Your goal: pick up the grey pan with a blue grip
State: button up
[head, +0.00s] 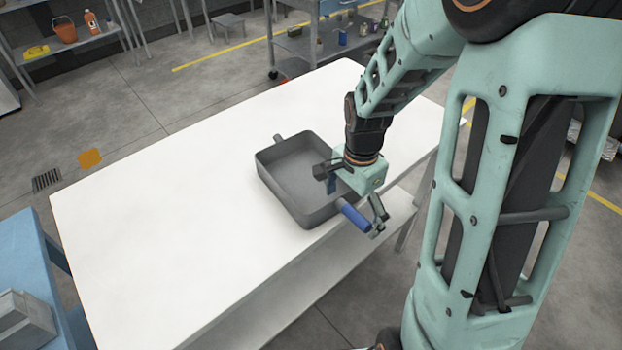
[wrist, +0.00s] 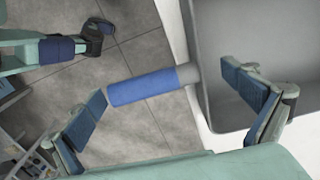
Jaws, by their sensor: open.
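The grey pan (head: 290,177) is a square, deep-walled pan on the white table (head: 150,230). Its blue grip (head: 354,216) sticks out past the table's near right edge, and a short grey stub shows on its far side. In the wrist view the blue grip (wrist: 145,88) lies between the two spread fingers, with the pan's wall (wrist: 202,95) to its right. My gripper (head: 355,200) is open and empty, above the grip. One finger is over the pan's inside and the other is beyond the grip's outer end. I cannot tell how high the fingers are above the grip.
The white table is otherwise bare, with free room left of the pan. A lower shelf (head: 300,285) shows beneath it. A blue bench (head: 25,260) stands at the left. A grey cart (head: 320,40) with small items stands behind the table.

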jog(key=shift+f, duration=0.5)
jog(key=c, duration=1.4)
jog(key=shift+r, duration=0.2)
